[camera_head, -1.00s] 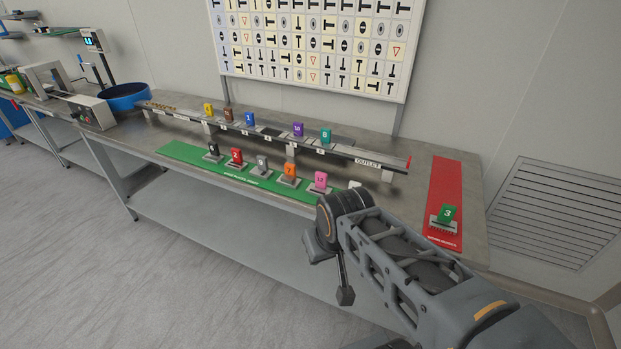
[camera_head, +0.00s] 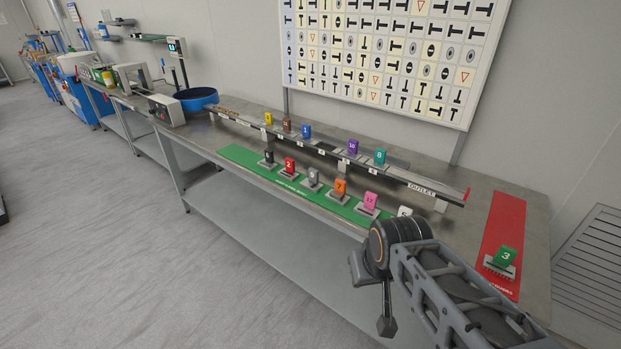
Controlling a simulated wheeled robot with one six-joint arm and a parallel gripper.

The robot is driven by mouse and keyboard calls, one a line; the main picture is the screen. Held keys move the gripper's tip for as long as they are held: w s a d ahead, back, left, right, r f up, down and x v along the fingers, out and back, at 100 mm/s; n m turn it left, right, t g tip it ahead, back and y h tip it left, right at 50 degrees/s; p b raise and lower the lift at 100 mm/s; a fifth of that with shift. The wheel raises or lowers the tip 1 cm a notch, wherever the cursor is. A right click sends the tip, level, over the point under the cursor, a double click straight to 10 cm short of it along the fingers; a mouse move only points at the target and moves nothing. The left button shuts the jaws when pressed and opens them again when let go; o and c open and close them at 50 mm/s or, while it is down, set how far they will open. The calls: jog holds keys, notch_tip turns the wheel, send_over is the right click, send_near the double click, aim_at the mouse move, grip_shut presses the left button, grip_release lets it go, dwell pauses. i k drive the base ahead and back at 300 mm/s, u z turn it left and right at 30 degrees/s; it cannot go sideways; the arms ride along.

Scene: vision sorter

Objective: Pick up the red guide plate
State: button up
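The red guide plate (camera_head: 289,165), marked 2, stands upright in a grey holder on the green strip (camera_head: 238,154) along the front of the bench. It is between a black plate (camera_head: 268,157) on its left and a grey plate (camera_head: 313,176) on its right. My arm reaches in from the lower right, well to the right of the red plate. My gripper's fingers cannot be made out in this view.
Orange (camera_head: 340,187), pink (camera_head: 371,201) and white plates stand farther right on the strip, the white one partly behind my arm. A rail (camera_head: 420,187) with several coloured plates runs behind. A green plate (camera_head: 506,256) stands on a red strip (camera_head: 503,222).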

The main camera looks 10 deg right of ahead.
aim_at(289, 173)
jog(key=k, duration=0.6)
jog(key=u, duration=0.65)
jog(key=i, duration=2.1)
jog(key=z, duration=0.55)
